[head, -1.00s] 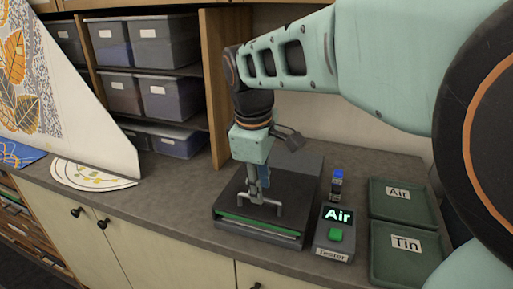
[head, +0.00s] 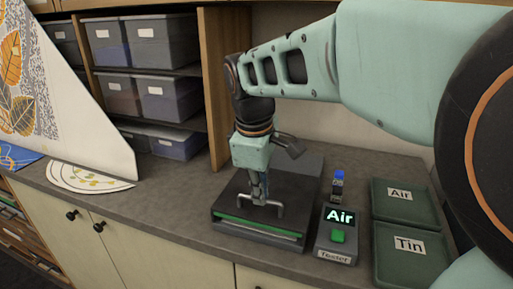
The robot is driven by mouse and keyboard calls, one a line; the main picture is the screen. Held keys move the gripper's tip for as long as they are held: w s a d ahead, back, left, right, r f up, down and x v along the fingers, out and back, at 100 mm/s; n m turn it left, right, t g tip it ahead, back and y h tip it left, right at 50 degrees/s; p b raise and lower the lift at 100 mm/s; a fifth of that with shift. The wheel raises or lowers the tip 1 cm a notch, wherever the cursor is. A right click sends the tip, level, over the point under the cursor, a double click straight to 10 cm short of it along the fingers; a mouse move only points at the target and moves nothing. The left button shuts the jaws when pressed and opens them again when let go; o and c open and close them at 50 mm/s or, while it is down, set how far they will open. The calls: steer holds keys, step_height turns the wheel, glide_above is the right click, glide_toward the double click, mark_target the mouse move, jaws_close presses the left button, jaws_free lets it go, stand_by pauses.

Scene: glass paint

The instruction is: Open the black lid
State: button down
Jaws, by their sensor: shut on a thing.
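The black lid (head: 232,200) lies flat on a grey, box-like device on the counter. A green strip (head: 250,229) shows along the front edge under the lid. A pale bar handle (head: 281,205) stands up from the lid near its front. My gripper (head: 261,200) points down over the lid and is shut on this handle. The fingertips partly hide the middle of the handle. The lid looks closed or nearly so.
A tester (head: 338,236) reading "Air" with a green button stands just right of the device. A small blue-topped bottle (head: 338,184) is behind it. Trays labelled Air (head: 418,186) and Tin (head: 434,272) lie further right.

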steer(key=shift+w+d+r+p, duration=0.1)
steer(key=shift+w+d+p, duration=0.2)
steer(key=shift+w, duration=0.25)
steer(key=p, duration=0.5)
glide_above(275, 182)
steer(key=shift+r, duration=0.1)
steer(key=c, duration=2.6)
jaws_free()
steer(key=shift+w+f, duration=0.1)
steer(key=shift+f, duration=0.2)
steer(key=o, duration=0.6)
steer(key=shift+b, duration=0.3)
steer(key=shift+c, duration=0.2)
step_height(275, 182, up, 12)
steer(key=s, duration=0.2)
steer(key=shift+s+a, duration=0.15)
steer(key=shift+a, duration=0.3)
